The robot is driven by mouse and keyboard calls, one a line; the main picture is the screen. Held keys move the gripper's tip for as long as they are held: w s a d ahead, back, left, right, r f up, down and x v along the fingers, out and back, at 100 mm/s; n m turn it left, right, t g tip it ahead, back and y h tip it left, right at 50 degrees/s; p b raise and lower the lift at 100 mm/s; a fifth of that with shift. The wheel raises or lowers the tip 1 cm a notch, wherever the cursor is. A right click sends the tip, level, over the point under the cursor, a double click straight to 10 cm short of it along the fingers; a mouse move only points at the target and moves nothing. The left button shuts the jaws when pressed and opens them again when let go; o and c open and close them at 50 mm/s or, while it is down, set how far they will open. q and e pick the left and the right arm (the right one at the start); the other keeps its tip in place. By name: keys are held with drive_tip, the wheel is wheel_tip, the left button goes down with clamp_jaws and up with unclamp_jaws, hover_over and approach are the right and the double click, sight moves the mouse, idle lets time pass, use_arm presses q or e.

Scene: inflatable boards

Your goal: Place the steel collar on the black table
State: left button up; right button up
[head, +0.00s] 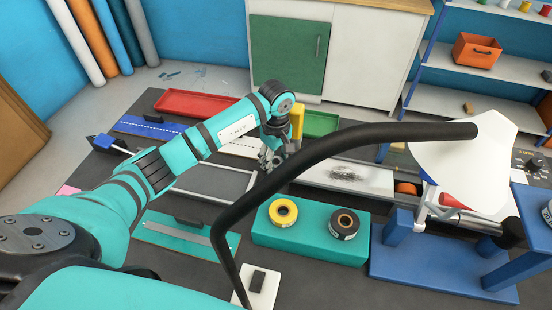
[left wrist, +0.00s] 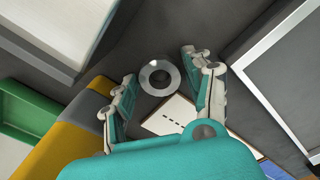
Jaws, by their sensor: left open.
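The steel collar (left wrist: 145,77) is a grey metal ring in the left wrist view, on the black table (left wrist: 140,40). It lies between and a little beyond the fingertips of my left gripper (left wrist: 159,68), with a gap visible on the right side. The fingers are spread and hold nothing. In the head view my left gripper (head: 270,158) points down over the middle of the black table (head: 190,268), and the collar cannot be made out there. My right gripper is not in view.
A white board with black dashes (left wrist: 170,115) lies near the collar. A yellow block (head: 297,120) and green tray (head: 322,124) stand close behind the gripper. A black curved lamp arm (head: 330,146) crosses in front. A teal block (head: 312,242) holds tape rolls.

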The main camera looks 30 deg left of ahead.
use_arm(q)
wheel_tip(320, 180, up, 12)
drive_tip(key=b, duration=0.2)
drive_tip(key=shift+r, duration=0.15)
